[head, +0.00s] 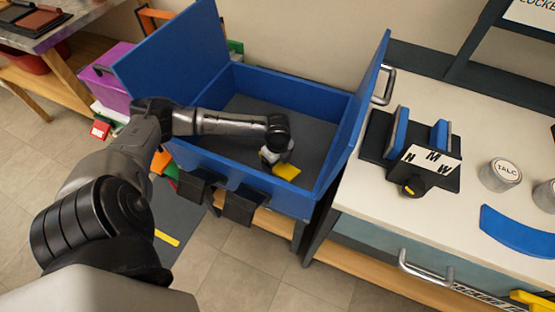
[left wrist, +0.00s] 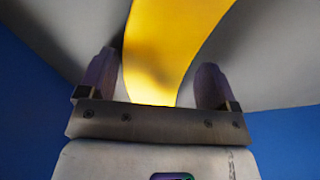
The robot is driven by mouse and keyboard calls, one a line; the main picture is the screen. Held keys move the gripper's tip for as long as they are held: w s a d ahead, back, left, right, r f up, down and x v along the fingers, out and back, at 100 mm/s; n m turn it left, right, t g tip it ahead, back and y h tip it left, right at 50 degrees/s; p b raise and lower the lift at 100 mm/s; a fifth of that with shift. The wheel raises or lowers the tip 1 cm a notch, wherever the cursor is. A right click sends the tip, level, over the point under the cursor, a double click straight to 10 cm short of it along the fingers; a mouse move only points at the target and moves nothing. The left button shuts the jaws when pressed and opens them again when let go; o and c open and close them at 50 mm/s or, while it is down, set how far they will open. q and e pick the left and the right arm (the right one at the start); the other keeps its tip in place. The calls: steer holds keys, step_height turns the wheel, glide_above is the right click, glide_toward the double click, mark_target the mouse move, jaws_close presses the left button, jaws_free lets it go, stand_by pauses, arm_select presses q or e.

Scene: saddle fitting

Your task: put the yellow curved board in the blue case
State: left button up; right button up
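The blue case (head: 248,84) stands open with its side panels raised and a dark grey floor inside. My left arm reaches over its front wall, and my left gripper (head: 277,157) is low inside the case. The yellow curved board (head: 287,171) shows beside the gripper, near the front wall; part of it is hidden by the gripper. My right gripper is not in view.
A white-topped bench on the right holds a black fixture (head: 415,160) with blue pads, a TALC tin (head: 500,174) and a blue curved board (head: 517,232). A purple box (head: 105,75) stands left of the case. The case's raised panels flank my arm.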

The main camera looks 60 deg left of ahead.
arm_select(q)
steer(key=shift+o, duration=1.3)
steer(key=shift+r, duration=0.1)
step_height(320, 180, up, 12)
steer(key=p, duration=0.4)
steer(key=shift+p, duration=0.4)
